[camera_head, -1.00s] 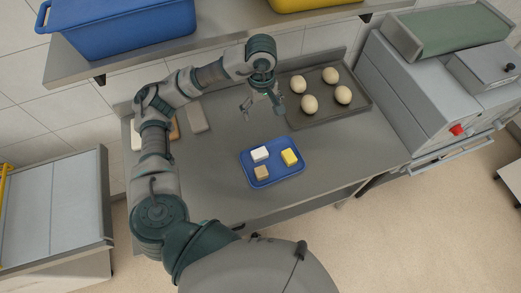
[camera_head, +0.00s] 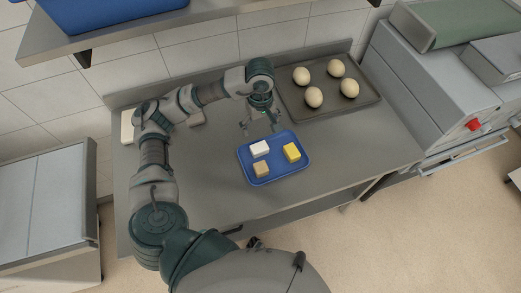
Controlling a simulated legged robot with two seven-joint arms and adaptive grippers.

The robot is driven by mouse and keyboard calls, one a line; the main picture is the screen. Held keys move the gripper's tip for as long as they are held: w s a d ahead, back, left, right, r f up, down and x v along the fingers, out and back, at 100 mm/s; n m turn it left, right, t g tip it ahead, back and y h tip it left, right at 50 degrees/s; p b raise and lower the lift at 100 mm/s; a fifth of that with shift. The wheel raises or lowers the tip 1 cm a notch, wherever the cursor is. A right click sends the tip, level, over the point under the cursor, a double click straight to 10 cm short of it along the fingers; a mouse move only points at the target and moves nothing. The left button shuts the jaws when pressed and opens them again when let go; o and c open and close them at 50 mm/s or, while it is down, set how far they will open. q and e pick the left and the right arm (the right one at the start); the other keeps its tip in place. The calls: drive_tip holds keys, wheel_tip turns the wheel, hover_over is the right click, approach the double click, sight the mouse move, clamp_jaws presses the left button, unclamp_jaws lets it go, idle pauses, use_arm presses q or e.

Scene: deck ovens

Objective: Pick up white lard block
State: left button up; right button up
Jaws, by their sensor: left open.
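The white lard block (camera_head: 260,148) lies in the back left part of a blue tray (camera_head: 287,172) on the steel table. A yellow block (camera_head: 292,152) lies to its right in the tray, and a tan block (camera_head: 261,169) lies in front of it. My left gripper (camera_head: 260,130) is open and empty. It points down near the tray's back edge, just behind the white block in the picture. I cannot tell its exact height above the table. My right gripper is not in view.
A dark baking tray (camera_head: 360,104) with several pale dough balls (camera_head: 313,97) stands at the back right. A shelf with a blue bin (camera_head: 100,12) hangs above the back. Grey ovens (camera_head: 430,95) stand at the right. The steel table (camera_head: 205,190) is clear left of the blue tray.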

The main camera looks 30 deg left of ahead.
sight(259, 146)
use_arm(q)
drive_tip(key=f, duration=0.8)
drive_tip(key=shift+a+f, duration=0.3)
drive_tip(key=shift+a, duration=0.1)
drive_tip(key=f, duration=0.5)
drive_tip(key=shift+s+d+p, duration=0.15)
drive_tip(key=shift+d+p, duration=0.25)
drive_tip(key=shift+a, duration=0.15)
drive_tip(key=c, duration=1.3)
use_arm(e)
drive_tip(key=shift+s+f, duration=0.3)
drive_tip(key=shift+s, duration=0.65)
